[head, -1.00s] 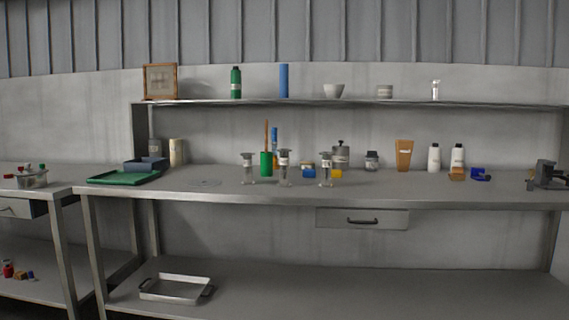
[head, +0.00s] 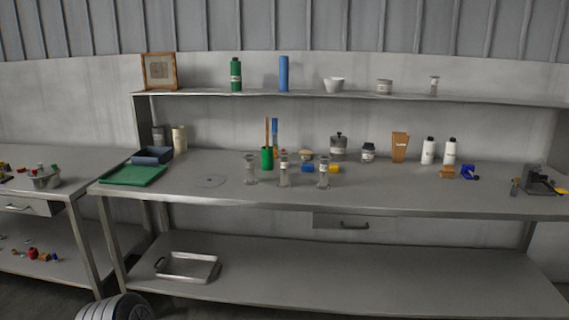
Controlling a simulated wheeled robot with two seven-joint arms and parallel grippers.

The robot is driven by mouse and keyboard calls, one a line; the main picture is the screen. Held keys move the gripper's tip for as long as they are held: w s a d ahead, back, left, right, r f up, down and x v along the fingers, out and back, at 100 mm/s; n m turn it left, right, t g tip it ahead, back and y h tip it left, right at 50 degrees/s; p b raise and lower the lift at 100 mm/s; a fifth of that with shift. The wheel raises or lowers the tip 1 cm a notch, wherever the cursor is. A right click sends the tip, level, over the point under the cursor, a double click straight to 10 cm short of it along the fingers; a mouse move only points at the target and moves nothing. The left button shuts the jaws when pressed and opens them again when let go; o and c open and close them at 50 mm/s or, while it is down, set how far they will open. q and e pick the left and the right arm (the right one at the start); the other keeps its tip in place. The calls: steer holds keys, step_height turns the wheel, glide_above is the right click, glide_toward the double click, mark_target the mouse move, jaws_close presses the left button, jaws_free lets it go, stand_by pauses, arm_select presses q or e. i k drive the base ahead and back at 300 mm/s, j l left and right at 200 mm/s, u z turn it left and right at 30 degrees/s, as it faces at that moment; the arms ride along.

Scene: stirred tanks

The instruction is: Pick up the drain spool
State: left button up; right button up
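I cannot tell for sure which thing is the drain spool. Three small grey flanged, spool-like pieces stand upright on the workbench: a left one (head: 251,169), a middle one (head: 284,169) and a right one (head: 323,172). A similar small flanged piece (head: 434,86) stands on the shelf at the right. All are too small to read their labels. Neither of my grippers is in view.
The workbench (head: 400,190) carries a green tray (head: 133,175) at left, a green cup (head: 267,158), white bottles (head: 428,151) and a dark device (head: 540,180) at right. A metal tray (head: 188,267) lies on the lower shelf. The bench's front strip is clear.

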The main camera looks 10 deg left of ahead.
mark_target(283, 184)
steer(key=i+j+z, duration=0.1)
steer(key=z, duration=0.6)
steer(key=i+j+z, duration=0.15)
steer(key=j+z, duration=0.2)
steer(key=j, duration=0.25)
steer(key=j+z, duration=0.35)
steer(key=j, duration=0.25)
steer(key=j+z, duration=0.35)
steer(key=j, duration=1.1)
steer(key=k+j, duration=0.1)
steer(key=j, duration=0.6)
steer(key=j+z, duration=0.1)
steer(key=j, duration=0.65)
